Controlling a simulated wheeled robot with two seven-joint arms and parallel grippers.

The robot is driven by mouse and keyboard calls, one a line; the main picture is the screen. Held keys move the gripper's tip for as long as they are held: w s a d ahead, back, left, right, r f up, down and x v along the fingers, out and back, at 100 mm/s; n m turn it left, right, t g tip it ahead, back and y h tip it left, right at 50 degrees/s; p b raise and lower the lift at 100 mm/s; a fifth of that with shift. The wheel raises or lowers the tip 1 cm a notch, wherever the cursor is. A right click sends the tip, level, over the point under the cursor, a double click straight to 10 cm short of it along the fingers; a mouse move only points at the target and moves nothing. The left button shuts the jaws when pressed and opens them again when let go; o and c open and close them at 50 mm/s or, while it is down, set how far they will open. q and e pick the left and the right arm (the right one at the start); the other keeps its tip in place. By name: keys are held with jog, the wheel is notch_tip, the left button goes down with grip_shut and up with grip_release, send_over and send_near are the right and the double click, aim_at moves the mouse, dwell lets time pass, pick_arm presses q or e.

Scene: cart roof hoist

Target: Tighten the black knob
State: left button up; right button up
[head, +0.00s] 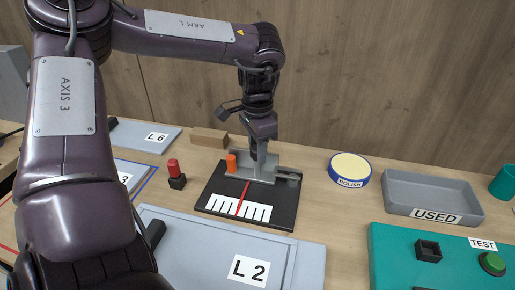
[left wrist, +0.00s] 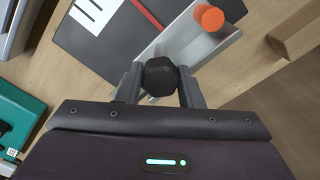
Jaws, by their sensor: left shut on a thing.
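The black knob (left wrist: 160,76) is a dark faceted knob beside a grey metal bracket, shown in the left wrist view. My left gripper (left wrist: 158,82) is shut on it, one finger on each side. In the head view my left gripper (head: 262,156) reaches down from above to the grey bracket (head: 284,174); the knob is mostly hidden there. The bracket stands on a black base plate (head: 215,185) with a white scale (head: 238,208) and a red pointer (head: 243,198). An orange cylinder (head: 231,162) stands at the bracket's left end. My right gripper is not in view.
A blue polish tin (head: 349,170) and a grey tray marked USED (head: 405,190) stand to the right. A teal test box (head: 395,262) is at front right. The grey L2 panel (head: 190,250) lies in front, and a red-topped button (head: 175,172) stands left of the plate.

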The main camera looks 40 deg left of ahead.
pick_arm(q)
jog(key=m, duration=0.4)
jog(key=shift+r, duration=0.1)
jog(key=m, duration=0.4)
jog(key=shift+w+m, duration=0.1)
jog(key=shift+m, duration=0.3)
jog(key=m, duration=1)
jog(key=shift+r+p, duration=0.1)
jog(key=shift+p, duration=0.3)
jog(key=m, duration=0.4)
jog(key=shift+w, duration=0.1)
jog(key=m, duration=0.5)
jog(key=shift+a+p, duration=0.1)
jog(key=shift+p, duration=0.3)
jog(key=m, duration=0.5)
jog(key=shift+m+p, duration=0.4)
jog(key=shift+m, duration=1.6)
